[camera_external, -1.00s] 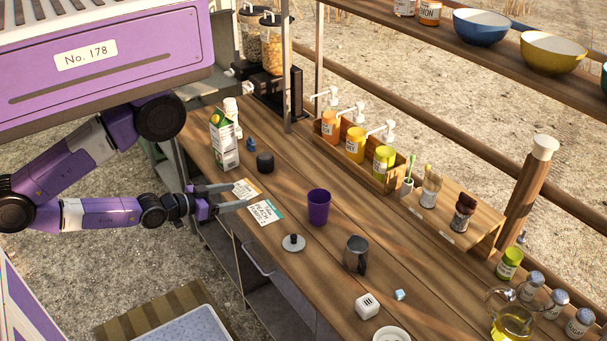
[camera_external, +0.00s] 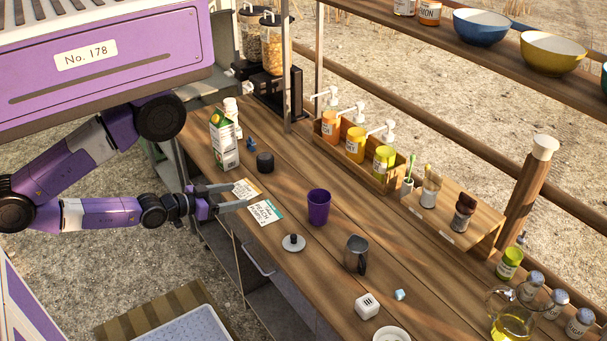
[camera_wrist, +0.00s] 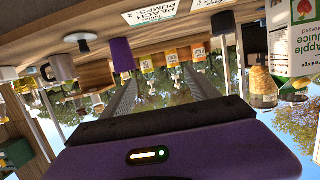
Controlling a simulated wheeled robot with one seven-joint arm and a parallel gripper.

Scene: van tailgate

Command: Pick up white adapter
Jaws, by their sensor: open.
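A small white block with dark slots on top, which looks like the white adapter (camera_external: 367,305), sits on the wooden counter near its front edge, at the lower right of the external view. A white block at the far left edge of the wrist view (camera_wrist: 8,73) seems to be the same thing. My gripper (camera_external: 239,194) is open and empty over the counter's front edge by the two paper cards, well to the upper left of the adapter. In the wrist view, its two fingers (camera_wrist: 158,76) are apart with nothing held between them.
A black-knobbed lid (camera_external: 293,243), a purple cup (camera_external: 319,207) and a metal mug (camera_external: 356,254) stand between my gripper and the adapter. A light-blue cube (camera_external: 400,295) and a white dish (camera_external: 391,335) are near the adapter. A juice carton (camera_external: 224,140) stands behind my gripper.

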